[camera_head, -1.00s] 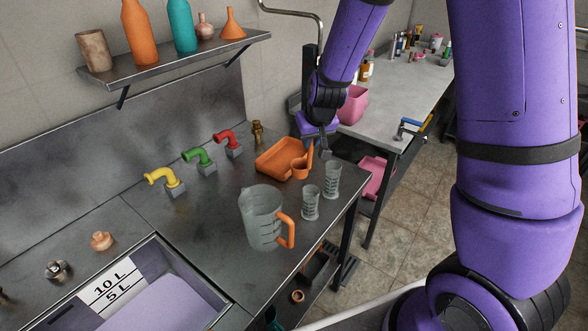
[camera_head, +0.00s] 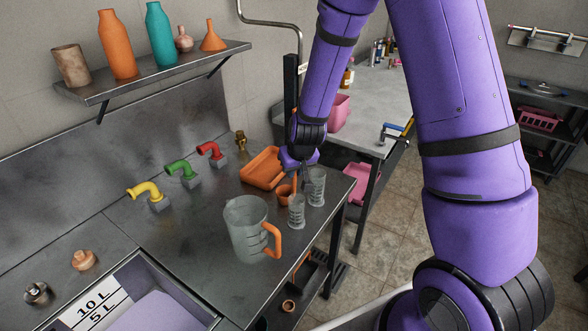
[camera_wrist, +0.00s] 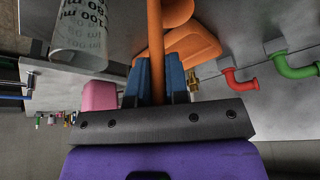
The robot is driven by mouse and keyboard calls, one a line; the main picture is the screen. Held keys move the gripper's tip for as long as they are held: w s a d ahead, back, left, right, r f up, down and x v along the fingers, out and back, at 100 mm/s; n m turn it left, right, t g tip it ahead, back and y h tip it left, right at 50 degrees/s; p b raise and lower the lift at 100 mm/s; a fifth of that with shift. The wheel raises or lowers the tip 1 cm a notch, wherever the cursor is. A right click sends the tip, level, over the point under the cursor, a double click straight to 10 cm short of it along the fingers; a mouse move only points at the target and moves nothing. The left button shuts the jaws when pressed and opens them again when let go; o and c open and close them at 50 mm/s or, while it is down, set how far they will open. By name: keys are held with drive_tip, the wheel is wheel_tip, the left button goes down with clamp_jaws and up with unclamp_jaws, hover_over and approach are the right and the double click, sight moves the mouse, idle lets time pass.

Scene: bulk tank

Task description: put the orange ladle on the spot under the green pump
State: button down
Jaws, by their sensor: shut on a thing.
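The orange ladle has its cup (camera_head: 285,193) beside the front right corner of the orange tray in the head view. I cannot tell whether the cup touches the counter. My gripper (camera_head: 299,174) is shut on the ladle's upright handle. In the wrist view, the handle (camera_wrist: 156,40) runs between the blue fingers of my gripper (camera_wrist: 158,76), with the cup (camera_wrist: 179,10) beyond them. The green pump (camera_head: 182,171) stands at the back of the counter, between the yellow and red ones. The counter under its spout looks bare.
The orange tray (camera_head: 257,168) lies behind the ladle. Two clear measuring cups (camera_head: 296,212) (camera_head: 316,187) stand close at its right. A large clear jug (camera_head: 246,228) with an orange handle stands in front. The yellow pump (camera_head: 146,191) and red pump (camera_head: 211,152) flank the green one.

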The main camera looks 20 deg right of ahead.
drive_tip(key=c, duration=1.1)
unclamp_jaws()
drive_tip(key=shift+f, duration=0.1)
drive_tip(key=s+d+r, duration=0.1)
drive_tip(key=s+r, duration=0.4)
drive_tip(key=r, duration=0.4)
drive_tip(key=s+r+y, duration=0.1)
drive_tip(key=s+r, duration=0.5)
drive_tip(key=r, duration=0.2)
drive_tip(key=s+d+r, duration=0.1)
drive_tip(key=s+r, duration=0.4)
drive_tip(key=r, duration=0.4)
drive_tip(key=s+r, duration=0.3)
drive_tip(key=s, duration=0.3)
drive_tip(key=s+d+r+h, duration=0.1)
drive_tip(key=s+r, duration=0.2)
drive_tip(key=s, duration=0.4)
drive_tip(key=shift+s+d+t, duration=0.15)
drive_tip(key=shift+d+t, duration=0.05)
drive_tip(key=shift+t, duration=0.2)
drive_tip(key=shift+o, duration=0.3)
drive_tip(key=shift+s+d, duration=0.1)
drive_tip(key=shift+s, duration=0.3)
